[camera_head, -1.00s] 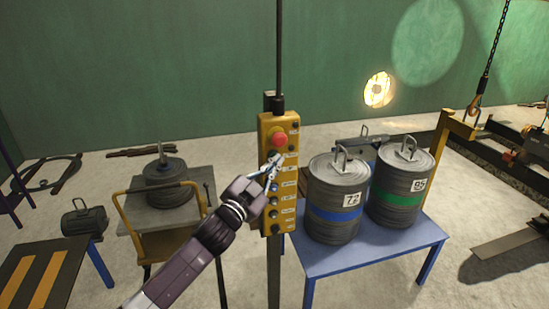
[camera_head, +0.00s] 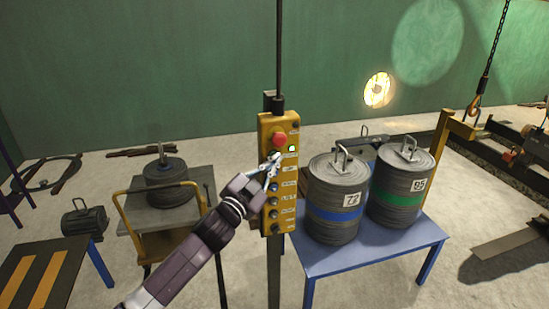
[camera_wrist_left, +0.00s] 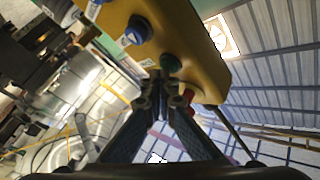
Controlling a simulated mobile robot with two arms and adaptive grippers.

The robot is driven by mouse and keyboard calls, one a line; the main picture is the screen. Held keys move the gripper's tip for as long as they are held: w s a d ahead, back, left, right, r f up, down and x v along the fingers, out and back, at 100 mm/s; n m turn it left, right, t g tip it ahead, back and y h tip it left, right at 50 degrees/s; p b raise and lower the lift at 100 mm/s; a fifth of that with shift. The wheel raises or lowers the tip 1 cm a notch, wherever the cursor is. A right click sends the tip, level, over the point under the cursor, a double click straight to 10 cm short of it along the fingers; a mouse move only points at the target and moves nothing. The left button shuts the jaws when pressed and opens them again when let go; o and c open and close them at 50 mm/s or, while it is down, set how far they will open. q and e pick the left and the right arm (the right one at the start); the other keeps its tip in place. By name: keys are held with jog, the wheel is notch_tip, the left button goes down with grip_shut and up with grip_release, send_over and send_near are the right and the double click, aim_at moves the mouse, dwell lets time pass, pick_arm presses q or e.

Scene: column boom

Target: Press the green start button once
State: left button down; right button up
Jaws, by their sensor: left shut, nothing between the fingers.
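A yellow control box (camera_head: 268,134) hangs upright in the middle of the head view, with a red mushroom button (camera_head: 279,140) near its top. A small lamp (camera_head: 292,148) at its right edge glows pale green. My left gripper (camera_head: 271,165) is shut and empty, its tips at the box just below the red button. In the head view the tips hide the green button. In the left wrist view the green button (camera_wrist_left: 171,62) shows just beyond the shut fingertips (camera_wrist_left: 163,94); I cannot tell whether they touch it. My right gripper is not in view.
Several dark and blue buttons run down the box below my fingertips. A blue table (camera_head: 318,262) with two grey drums (camera_head: 333,212) stands close at the right. A yellow-handled cart (camera_head: 150,240) stands at the left, and a lit lamp (camera_head: 378,90) is behind.

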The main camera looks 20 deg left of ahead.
pick_arm(q)
jog(key=shift+s, duration=0.1)
jog(key=shift+s+d, duration=0.5)
jog(key=shift+s, duration=0.15)
jog(key=s+d, duration=0.1)
jog(key=s+d+p, duration=0.1)
jog(key=s, duration=0.2)
jog(key=shift+s+d, duration=0.1)
jog(key=shift+d, duration=0.3)
dwell(0.6)
